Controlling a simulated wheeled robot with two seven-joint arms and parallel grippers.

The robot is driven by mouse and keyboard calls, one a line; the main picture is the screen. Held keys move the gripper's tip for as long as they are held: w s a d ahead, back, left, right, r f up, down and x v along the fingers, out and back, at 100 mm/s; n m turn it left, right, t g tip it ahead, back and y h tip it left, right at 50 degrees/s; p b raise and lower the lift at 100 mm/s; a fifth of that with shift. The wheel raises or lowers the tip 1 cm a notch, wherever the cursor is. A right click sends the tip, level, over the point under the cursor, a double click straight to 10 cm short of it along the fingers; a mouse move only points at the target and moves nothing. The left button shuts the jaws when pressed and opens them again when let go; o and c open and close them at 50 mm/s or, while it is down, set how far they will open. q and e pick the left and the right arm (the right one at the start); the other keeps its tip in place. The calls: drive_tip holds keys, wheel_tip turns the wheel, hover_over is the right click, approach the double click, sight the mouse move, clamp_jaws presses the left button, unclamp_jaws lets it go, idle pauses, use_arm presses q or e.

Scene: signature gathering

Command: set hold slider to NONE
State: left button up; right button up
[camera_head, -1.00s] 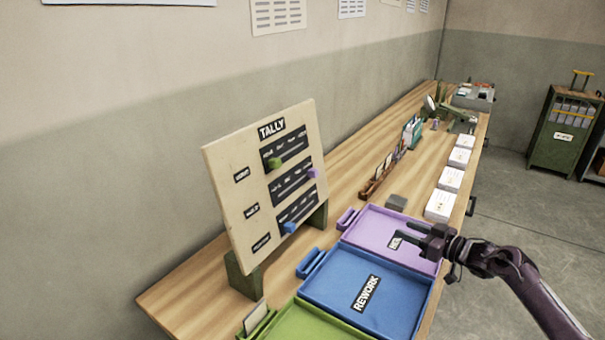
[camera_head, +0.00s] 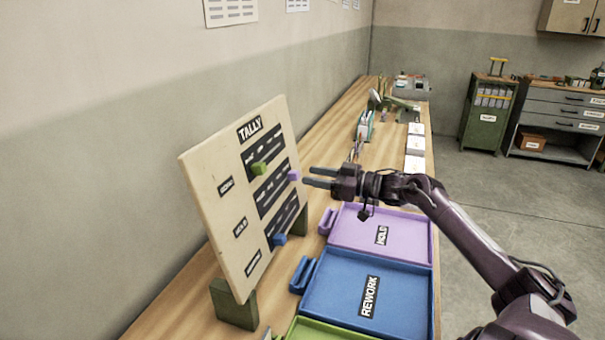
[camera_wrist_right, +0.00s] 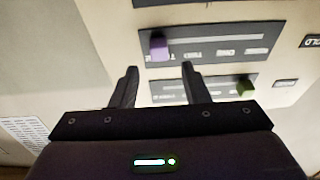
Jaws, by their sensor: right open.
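The TALLY board (camera_head: 215,190) stands tilted on the table with three dark slider strips. The purple slider knob (camera_head: 293,175) sits at the right end of the middle strip, beside the fingertips of my right gripper (camera_head: 307,177). In the right wrist view the board appears upside down. There the purple knob (camera_wrist_right: 158,46) lies just beyond the gap between the open fingers (camera_wrist_right: 159,72), and nothing is held. The green knob (camera_head: 259,168) is on the top strip and the blue knob (camera_head: 279,240) on the bottom one. The strip lettering is too small to read.
A purple HOLD tray (camera_head: 350,232) and a blue REWORK tray (camera_head: 330,290) lie right of the board, with a green tray (camera_head: 310,330) in front. White stacks (camera_head: 415,146) and desk items stand farther back.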

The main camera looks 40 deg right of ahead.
sight(298, 173)
drive_tip(key=shift+x, duration=1.2)
drive_tip(key=shift+w+a, duration=0.25)
drive_tip(key=shift+w, duration=0.35)
use_arm(q)
drive_tip(key=shift+w+r, duration=0.15)
drive_tip(key=shift+w, duration=0.35)
drive_tip(key=shift+w+r, duration=0.15)
drive_tip(key=shift+w, duration=0.35)
drive_tip(key=shift+a, duration=0.1)
drive_tip(key=shift+s+a, duration=0.1)
drive_tip(key=shift+s, duration=0.2)
use_arm(e)
clamp_jaws()
drive_tip(key=shift+a, duration=0.1)
